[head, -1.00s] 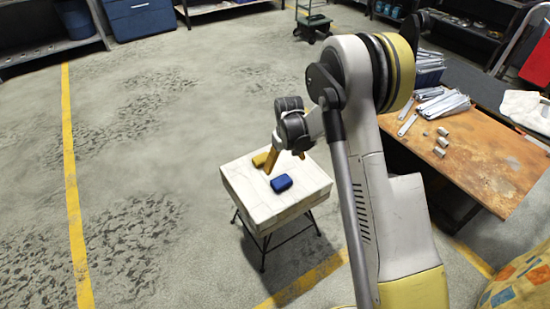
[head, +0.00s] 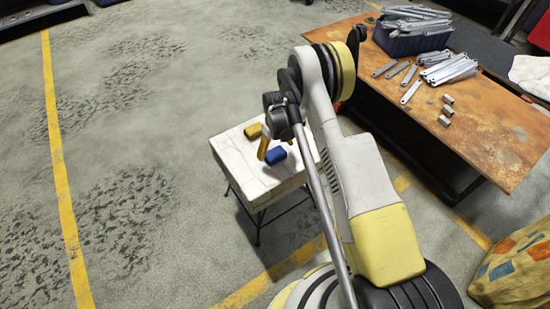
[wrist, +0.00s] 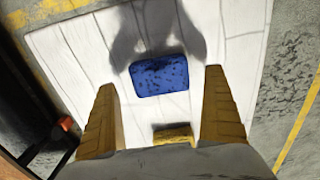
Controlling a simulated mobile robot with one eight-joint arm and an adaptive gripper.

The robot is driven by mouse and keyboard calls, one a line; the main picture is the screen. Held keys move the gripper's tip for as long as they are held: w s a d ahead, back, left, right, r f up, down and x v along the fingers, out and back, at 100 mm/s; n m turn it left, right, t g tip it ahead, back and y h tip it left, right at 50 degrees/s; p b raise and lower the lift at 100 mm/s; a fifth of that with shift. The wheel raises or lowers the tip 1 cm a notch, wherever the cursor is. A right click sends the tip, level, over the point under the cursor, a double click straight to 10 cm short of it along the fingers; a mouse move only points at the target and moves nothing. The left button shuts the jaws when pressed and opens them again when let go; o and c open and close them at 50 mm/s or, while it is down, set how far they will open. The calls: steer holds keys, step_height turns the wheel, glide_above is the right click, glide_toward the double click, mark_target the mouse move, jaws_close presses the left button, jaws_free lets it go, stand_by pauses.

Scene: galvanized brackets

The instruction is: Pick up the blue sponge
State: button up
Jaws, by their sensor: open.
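The blue sponge (head: 276,156) lies on a small white-topped table (head: 262,180). In the wrist view the blue sponge (wrist: 160,76) is dark-speckled and lies flat, framed between my two fingertips. My gripper (head: 279,147) is over the table; its yellow-brown left finger shows just left of the sponge, and the other is mostly hidden by my arm. In the wrist view my gripper (wrist: 160,80) is open and empty, its fingers apart on either side of the sponge. I cannot tell the exact height of the tips above the table.
A yellow sponge (head: 253,131) lies on the same table; in the wrist view it (wrist: 173,135) is close to my palm. A rusty workbench (head: 490,150) at the right holds metal brackets (head: 447,70) and a blue bin (head: 408,42). The floor at left is clear.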

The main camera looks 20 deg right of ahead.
mark_target(275, 153)
step_height(275, 153, down, 3)
steer(key=shift+w+f+b, duration=0.1)
steer(key=shift+w+b, duration=0.05)
steer(key=shift+b, duration=0.35)
steer(key=c, duration=1)
steer(key=shift+c, duration=0.2)
steer(key=shift+r+p, duration=0.4)
steer(key=shift+r, duration=0.35)
steer(key=r, duration=0.1)
steer(key=r+p, duration=0.2)
steer(key=r, duration=0.1)
steer(key=shift+s+d, duration=0.35)
steer(key=shift+d, duration=0.05)
steer(key=s+d+r+p, duration=0.4)
steer(key=s+d+r, duration=0.1)
steer(key=s+d, duration=0.2)
steer(key=shift+s+d+r, duration=0.15)
steer(key=shift+d+r, duration=0.2)
steer(key=shift+r, duration=0.05)
steer(key=o, duration=0.5)
steer(key=c, duration=0.5)
